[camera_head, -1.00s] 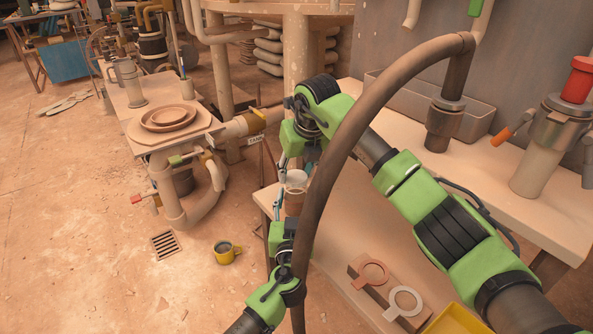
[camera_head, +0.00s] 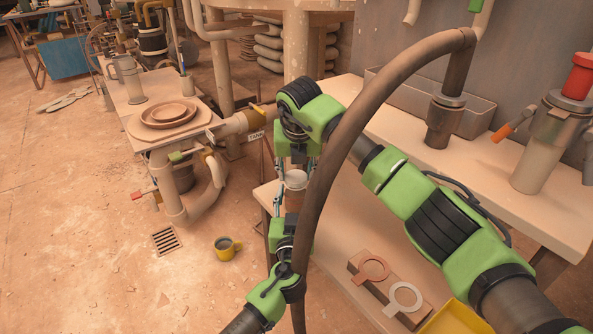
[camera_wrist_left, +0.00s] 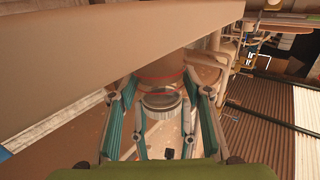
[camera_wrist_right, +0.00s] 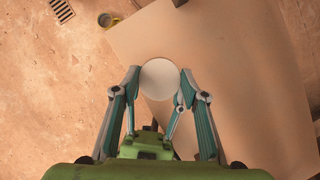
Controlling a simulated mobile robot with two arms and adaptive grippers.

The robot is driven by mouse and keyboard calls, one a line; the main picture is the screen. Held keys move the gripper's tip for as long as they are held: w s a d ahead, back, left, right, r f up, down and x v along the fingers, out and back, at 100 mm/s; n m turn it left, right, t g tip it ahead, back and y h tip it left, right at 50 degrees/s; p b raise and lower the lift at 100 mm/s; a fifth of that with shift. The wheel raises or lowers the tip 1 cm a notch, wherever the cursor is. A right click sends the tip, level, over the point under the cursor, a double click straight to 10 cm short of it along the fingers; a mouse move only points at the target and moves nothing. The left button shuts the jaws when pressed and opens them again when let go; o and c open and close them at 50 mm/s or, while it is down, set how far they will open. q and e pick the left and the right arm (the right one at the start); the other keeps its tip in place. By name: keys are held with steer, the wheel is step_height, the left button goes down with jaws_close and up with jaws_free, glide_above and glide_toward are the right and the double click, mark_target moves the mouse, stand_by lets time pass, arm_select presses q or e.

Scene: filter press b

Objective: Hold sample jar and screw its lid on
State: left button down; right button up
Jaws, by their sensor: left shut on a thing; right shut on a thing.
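The sample jar (camera_head: 293,203) stands roughly upright above the floor, brownish, partly behind the thick hose. The white lid (camera_head: 296,180) is on its top; whether it is fully seated cannot be seen. My left gripper (camera_head: 284,212) comes from below and is shut on the jar. In the left wrist view the jar (camera_wrist_left: 160,98) sits between the fingertips. My right gripper (camera_head: 297,172) points down from above and is shut on the lid. In the right wrist view the round white lid (camera_wrist_right: 159,79) lies between the fingertips.
A thick brown hose (camera_head: 345,130) arches in front of both arms. A bench (camera_head: 480,185) stands to the right. A board with two ring-shaped pieces (camera_head: 385,285) and a yellow tray (camera_head: 456,320) lie at lower right. A yellow mug (camera_head: 226,249) stands on the floor.

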steer(key=m, duration=0.1)
steer(key=m+h, duration=0.1)
steer(key=m, duration=0.1)
steer(key=m+h, duration=0.1)
steer(key=m, duration=0.1)
steer(key=shift+a, duration=0.25)
steer(key=shift+d+m+g, duration=0.1)
steer(key=shift+m+g, duration=0.2)
steer(key=shift+m, duration=0.3)
steer(key=o, duration=0.7)
steer(key=shift+r, duration=2.3)
steer(key=o, duration=0.6)
